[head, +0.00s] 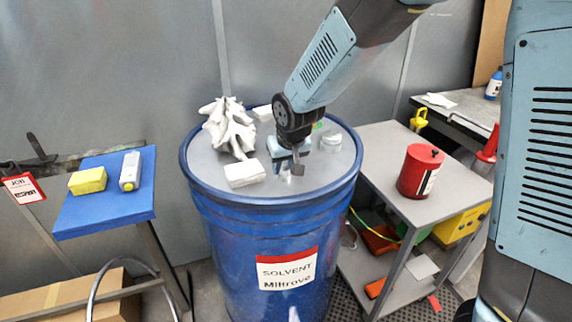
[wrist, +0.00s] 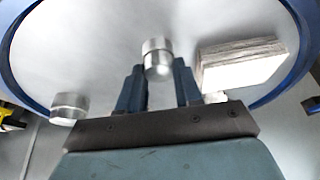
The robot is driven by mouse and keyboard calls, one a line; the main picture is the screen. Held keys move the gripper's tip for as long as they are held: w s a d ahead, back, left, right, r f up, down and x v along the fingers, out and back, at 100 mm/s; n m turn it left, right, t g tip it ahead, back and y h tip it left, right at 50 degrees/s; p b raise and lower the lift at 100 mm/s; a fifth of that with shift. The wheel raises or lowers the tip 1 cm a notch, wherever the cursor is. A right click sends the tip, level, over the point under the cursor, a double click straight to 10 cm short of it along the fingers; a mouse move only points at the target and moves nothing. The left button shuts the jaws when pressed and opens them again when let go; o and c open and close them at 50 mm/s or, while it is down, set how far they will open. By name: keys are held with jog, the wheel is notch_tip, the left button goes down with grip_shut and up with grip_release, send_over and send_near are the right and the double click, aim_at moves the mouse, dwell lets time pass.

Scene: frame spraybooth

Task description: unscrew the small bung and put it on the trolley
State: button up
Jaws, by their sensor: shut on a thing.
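The small bung (wrist: 157,58) is a short silvery cylinder between the two fingers of my gripper (wrist: 158,85) in the wrist view. In the head view my gripper (head: 290,168) points down over the lid of the blue drum (head: 225,240), and the bung is mostly hidden there. My gripper is shut on the bung. I cannot tell whether the bung is seated in the lid or clear of it. The trolley (head: 385,185) is a grey two-shelf cart just right of the drum.
A white block (head: 245,174), crumpled white cloth (head: 230,132) and a round pale metallic piece (head: 331,142) lie on the lid. A red can (head: 420,172) stands on the trolley's right part; its top's left part is bare. A blue-topped stand (head: 105,205) is at left.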

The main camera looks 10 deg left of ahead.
jog(key=o, duration=0.4)
jog(key=shift+d, duration=0.1)
jog(key=c, duration=0.3)
jog(key=shift+w+d+n, duration=0.1)
jog(key=shift+n, duration=0.4)
jog(key=shift+n+g+y, duration=0.6)
jog(key=shift+n, duration=1.1)
jog(key=shift+w+n, duration=0.1)
jog(key=shift+n, duration=0.2)
jog(key=shift+d+n, duration=0.1)
jog(key=shift+n, duration=0.2)
jog(key=shift+n+g+y, duration=0.4)
jog(key=shift+n+g, duration=0.4)
jog(key=shift+n, duration=0.9)
